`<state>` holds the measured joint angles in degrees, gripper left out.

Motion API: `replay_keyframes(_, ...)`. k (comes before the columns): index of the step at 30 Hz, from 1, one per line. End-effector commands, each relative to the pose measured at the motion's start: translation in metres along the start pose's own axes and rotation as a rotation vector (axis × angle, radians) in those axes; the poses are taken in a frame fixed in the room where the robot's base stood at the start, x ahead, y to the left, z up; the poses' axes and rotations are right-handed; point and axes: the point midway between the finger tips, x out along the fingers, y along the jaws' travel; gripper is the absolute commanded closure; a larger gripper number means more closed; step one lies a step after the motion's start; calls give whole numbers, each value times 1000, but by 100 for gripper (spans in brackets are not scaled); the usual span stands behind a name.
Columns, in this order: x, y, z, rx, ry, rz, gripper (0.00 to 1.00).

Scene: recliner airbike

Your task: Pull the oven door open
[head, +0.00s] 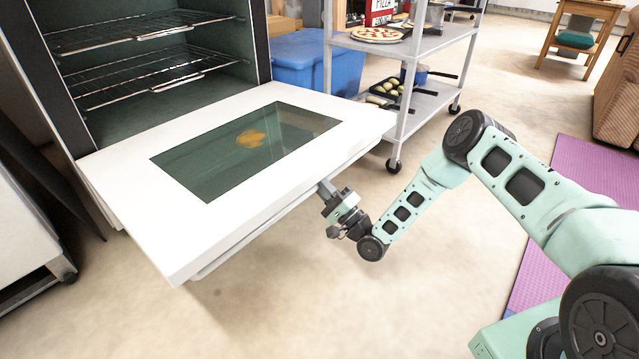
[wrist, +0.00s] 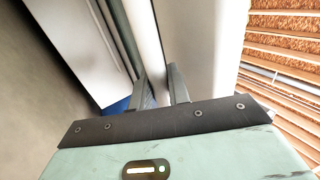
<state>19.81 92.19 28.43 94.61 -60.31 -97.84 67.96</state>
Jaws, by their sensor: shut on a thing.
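The oven door (head: 115,184) is white with a dark glass window (head: 245,150) and lies folded down, close to level, in the head view. The oven cavity (head: 110,110) behind it is open, with wire racks inside. My gripper (head: 326,190) is at the door's outer edge, where the handle (head: 230,250) runs below the rim. It is shut on the handle. In the wrist view, my gripper (wrist: 162,90) has its two fingers on either side of the pale handle bar (wrist: 147,40). The fingertips' contact is partly hidden.
A grey wheeled cart (head: 437,42) with a pizza and trays stands right of the oven, close to the door's corner. A blue bin (head: 300,62) sits beside the oven. A purple mat (head: 575,175) lies at right. The floor before the door is clear.

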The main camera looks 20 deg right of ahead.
Motion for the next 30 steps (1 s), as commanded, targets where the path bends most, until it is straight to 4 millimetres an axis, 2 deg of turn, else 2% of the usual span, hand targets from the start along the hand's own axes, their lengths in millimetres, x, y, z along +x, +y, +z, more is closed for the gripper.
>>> replay_keyframes(8, 2, -1, -1, -2, 3, -3, 100)
replay_keyframes(9, 2, -1, -1, -2, 3, -3, 79)
replay_keyframes(11, 2, -1, -1, -2, 2, -3, 63)
replay_keyframes(23, -5, -1, -1, -1, 1, 0, 62)
replay_keyframes(26, -18, -2, -1, 0, 3, 1, 62)
replay_keyframes(30, -46, -4, -1, 1, 4, 3, 62)
